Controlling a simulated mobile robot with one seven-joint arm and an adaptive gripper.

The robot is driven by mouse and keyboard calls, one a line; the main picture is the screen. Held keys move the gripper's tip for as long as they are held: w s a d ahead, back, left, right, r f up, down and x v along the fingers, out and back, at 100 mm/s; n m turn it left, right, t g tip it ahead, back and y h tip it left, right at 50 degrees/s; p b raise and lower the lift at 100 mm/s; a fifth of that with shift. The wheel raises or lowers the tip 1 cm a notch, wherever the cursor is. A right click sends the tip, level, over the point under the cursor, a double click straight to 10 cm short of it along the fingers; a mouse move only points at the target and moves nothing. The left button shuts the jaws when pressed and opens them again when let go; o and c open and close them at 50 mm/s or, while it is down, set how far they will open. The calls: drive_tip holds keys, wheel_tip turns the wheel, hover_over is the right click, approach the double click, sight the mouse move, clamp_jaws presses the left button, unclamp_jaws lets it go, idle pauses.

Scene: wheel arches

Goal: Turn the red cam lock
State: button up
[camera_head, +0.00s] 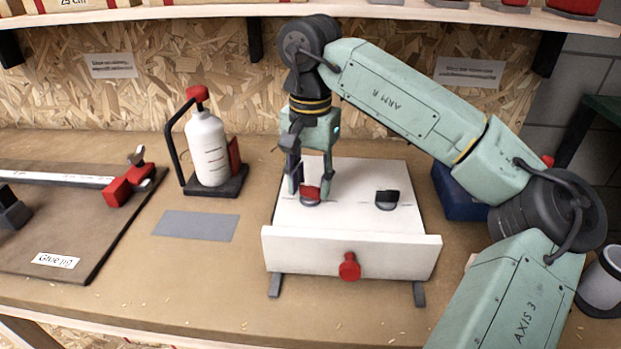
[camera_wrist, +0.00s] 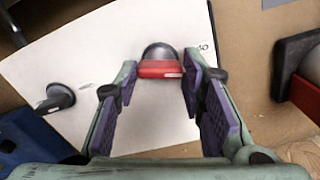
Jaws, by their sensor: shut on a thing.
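The red cam lock (camera_head: 310,194) sits on the top of the white box (camera_head: 352,250), left of the black cam lock (camera_head: 387,199). The black cam lock (camera_wrist: 56,98) shows at the left there.
A red knob (camera_head: 349,267) sticks out of the box's front. A white bottle on a black stand (camera_head: 208,150) and a grey plate (camera_head: 196,225) are left of the box. A blue bin (camera_head: 456,195) stands right. A shelf (camera_head: 330,11) runs above.

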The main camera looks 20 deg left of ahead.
sight(310, 186)
drive_tip(key=shift+n, duration=1.2)
drive_tip(key=o, duration=1.1)
drive_tip(key=shift+o, duration=0.2)
wheel_tip(310, 186, up, 12)
